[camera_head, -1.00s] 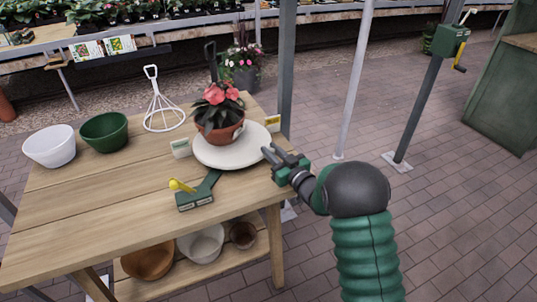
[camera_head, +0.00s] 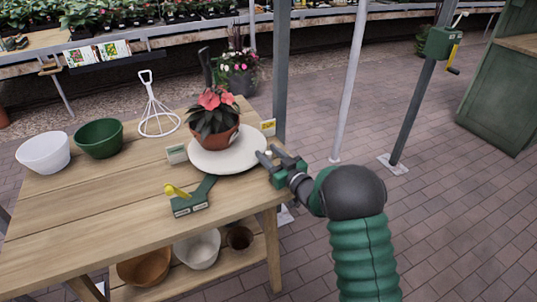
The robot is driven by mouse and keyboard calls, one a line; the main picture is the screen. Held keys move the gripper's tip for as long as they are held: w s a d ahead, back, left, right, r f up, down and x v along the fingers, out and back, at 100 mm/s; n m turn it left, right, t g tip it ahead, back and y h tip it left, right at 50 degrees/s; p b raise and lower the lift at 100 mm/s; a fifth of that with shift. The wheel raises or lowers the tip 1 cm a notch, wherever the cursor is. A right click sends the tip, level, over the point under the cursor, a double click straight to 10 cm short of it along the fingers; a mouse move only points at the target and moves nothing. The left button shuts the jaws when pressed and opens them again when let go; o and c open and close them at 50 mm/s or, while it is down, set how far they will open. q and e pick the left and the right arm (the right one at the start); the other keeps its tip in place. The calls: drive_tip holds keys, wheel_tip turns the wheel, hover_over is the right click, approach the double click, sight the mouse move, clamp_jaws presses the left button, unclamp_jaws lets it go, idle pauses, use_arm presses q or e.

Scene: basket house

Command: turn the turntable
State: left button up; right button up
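The turntable (camera_head: 222,160) is a round pale disc on the wooden table near its right end. A terracotta pot (camera_head: 222,142) with a red-flowered plant (camera_head: 212,110) stands upright on it. My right gripper (camera_head: 266,154) is at the right edge of the disc. Its two dark fingers point left and show a gap between them, with a small pale spot there. I cannot tell whether a finger touches the rim. My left gripper is not in view.
A green device with a yellow lever (camera_head: 188,204) stands before the turntable. Small signs (camera_head: 176,154) (camera_head: 268,127) flank the disc. White (camera_head: 44,153) and green bowls (camera_head: 99,139) and a white wire stand (camera_head: 157,112) are on the left. A metal post (camera_head: 281,70) rises behind.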

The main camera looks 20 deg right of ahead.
drive_tip(key=shift+s, duration=0.15)
drive_tip(key=s+d+p, duration=0.1)
drive_tip(key=s+d, duration=0.2)
drive_tip(key=s, duration=1.3)
drive_tip(key=shift+p, duration=0.3)
